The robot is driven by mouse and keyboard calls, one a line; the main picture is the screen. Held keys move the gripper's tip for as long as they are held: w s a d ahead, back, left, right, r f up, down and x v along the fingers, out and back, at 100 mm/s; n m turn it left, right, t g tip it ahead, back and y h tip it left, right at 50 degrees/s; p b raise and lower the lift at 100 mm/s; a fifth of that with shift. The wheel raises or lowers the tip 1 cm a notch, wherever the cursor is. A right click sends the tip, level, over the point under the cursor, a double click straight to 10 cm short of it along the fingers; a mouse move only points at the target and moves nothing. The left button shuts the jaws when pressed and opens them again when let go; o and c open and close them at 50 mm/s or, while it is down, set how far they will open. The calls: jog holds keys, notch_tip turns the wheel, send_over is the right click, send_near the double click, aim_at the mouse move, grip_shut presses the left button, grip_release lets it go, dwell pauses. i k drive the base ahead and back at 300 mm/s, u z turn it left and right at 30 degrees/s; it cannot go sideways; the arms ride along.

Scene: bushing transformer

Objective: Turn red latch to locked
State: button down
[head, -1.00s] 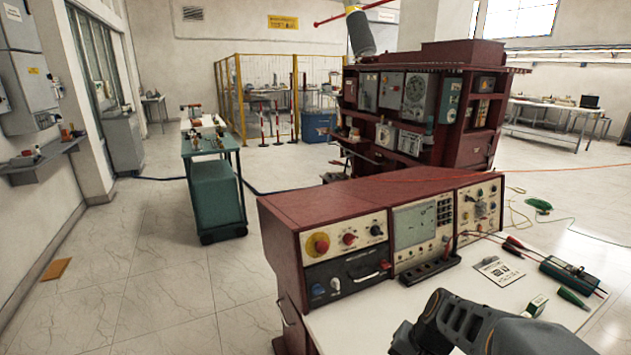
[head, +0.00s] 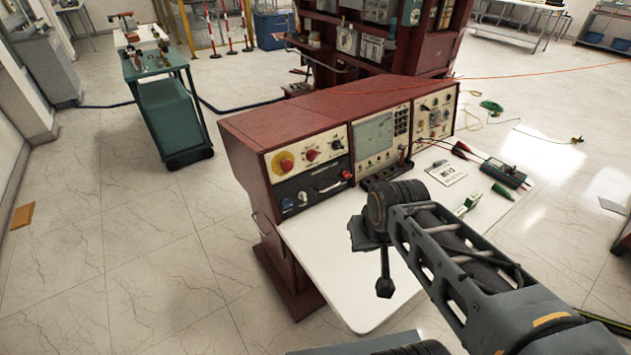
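The console (head: 285,122) is a dark red cabinet with cream and black panels at the front. A small red part (head: 346,174), which looks like the red latch, sits at the right end of the white handle (head: 328,188) on the lower black panel. Its exact angle is too small to read. My arm reaches in from the lower right. My gripper (head: 384,284) seems to be the narrow dark piece hanging at the arm's far end, over the white worktop, in front of the panel and apart from it. Its fingers cannot be made out.
A yellow-ringed red button (head: 286,162) and several knobs sit near the latch. On the white worktop (head: 335,290) lie a card (head: 447,173), probes and a green meter (head: 496,172). A green cart (head: 171,115) stands at left.

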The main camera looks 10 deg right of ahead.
aim_at(345, 175)
jog(key=k, duration=0.5)
jog(key=u, duration=1.7)
jog(key=i, duration=1.15)
jog(key=z, duration=2.35)
jog(key=i, duration=0.5)
